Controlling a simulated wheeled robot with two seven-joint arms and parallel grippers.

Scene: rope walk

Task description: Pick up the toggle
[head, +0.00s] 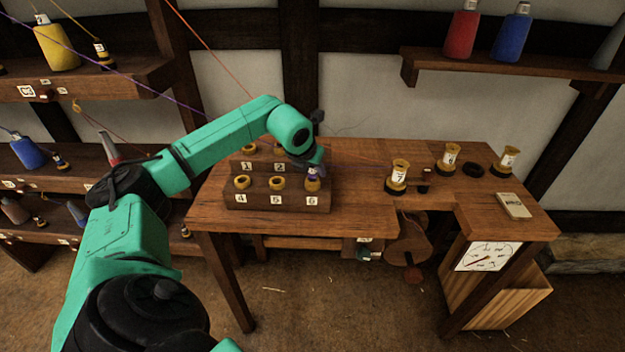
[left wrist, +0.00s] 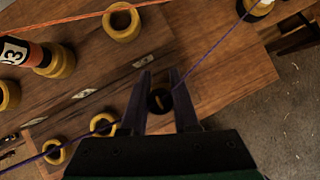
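The toggle (head: 313,173) has a purple band and sits upright at the gold socket marked 6 on the wooden rack (head: 240,203). In the left wrist view I see its round black top (left wrist: 158,101) with a small yellow bar, between the fingers. My left gripper (head: 316,160) is just above socket 6 and partly hides the toggle. Its fingers (left wrist: 159,76) stand on both sides of the toggle, seemingly with a thin gap on the right. A purple line (left wrist: 228,36) runs to the gripper area. My right gripper is not in view.
Sockets 4 (head: 242,182) and 5 (head: 277,183) stand empty beside it. An orange-banded toggle (left wrist: 33,54) and an orange line (left wrist: 75,18) are close by. Gold posts, including post 7 (head: 399,177), stand right on the table (head: 350,215). Shelves with cones flank the left.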

